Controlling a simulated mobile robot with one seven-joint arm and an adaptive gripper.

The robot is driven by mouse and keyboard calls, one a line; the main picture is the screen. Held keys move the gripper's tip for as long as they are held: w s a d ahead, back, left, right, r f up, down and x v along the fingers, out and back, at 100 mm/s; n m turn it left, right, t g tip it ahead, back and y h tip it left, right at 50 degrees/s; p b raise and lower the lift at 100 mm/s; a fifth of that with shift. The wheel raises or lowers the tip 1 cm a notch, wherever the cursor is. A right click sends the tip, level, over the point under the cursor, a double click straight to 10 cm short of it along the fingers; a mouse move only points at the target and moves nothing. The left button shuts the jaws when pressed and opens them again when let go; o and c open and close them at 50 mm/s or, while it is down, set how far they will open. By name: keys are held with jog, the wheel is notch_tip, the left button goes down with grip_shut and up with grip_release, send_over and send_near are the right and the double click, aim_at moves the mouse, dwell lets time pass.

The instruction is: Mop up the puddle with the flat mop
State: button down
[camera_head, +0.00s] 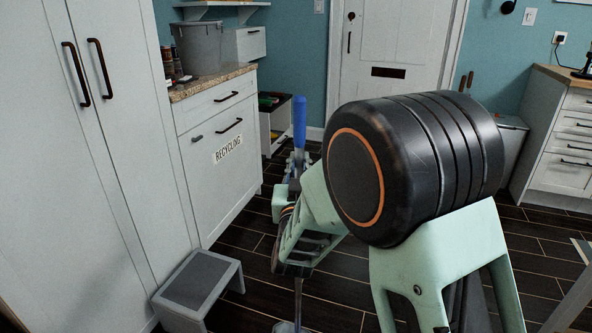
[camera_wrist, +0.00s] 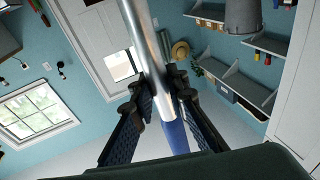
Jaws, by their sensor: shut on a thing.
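The flat mop stands about upright, with its blue grip (camera_head: 299,122) at the top and its thin pole (camera_head: 298,300) showing again below my arm. A pale piece at its lower end (camera_head: 288,327) is cut off by the bottom edge of the head view. My gripper (camera_head: 298,162) is shut on the mop handle just below the blue grip. In the wrist view the silver pole (camera_wrist: 145,40) runs between the black fingers of my gripper (camera_wrist: 160,98), with the blue grip below. I cannot see the puddle; my arm hides part of the floor.
A grey step stool (camera_head: 197,290) stands at lower left by the tall white cabinet (camera_head: 110,130). A recycling cabinet (camera_head: 225,145) stands behind it. White drawers (camera_head: 565,140) stand at right. Dark plank floor (camera_head: 335,290) shows around my arm.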

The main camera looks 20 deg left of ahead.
jog(key=w+d+b, duration=0.1)
jog(key=w+b, duration=0.1)
jog(key=w, duration=1)
jog(key=s, duration=0.8)
jog(key=s+a, duration=0.1)
jog(key=s, duration=1.1)
jog(key=w, duration=0.7)
jog(key=shift+d+f, duration=0.1)
jog(key=shift+f, duration=0.25)
jog(key=d+f+x, duration=0.1)
jog(key=d+x, duration=0.2)
jog(key=x, duration=1)
jog(key=shift+w+d, duration=0.35)
jog(key=shift+w, duration=0.1)
jog(key=shift+r, duration=0.15)
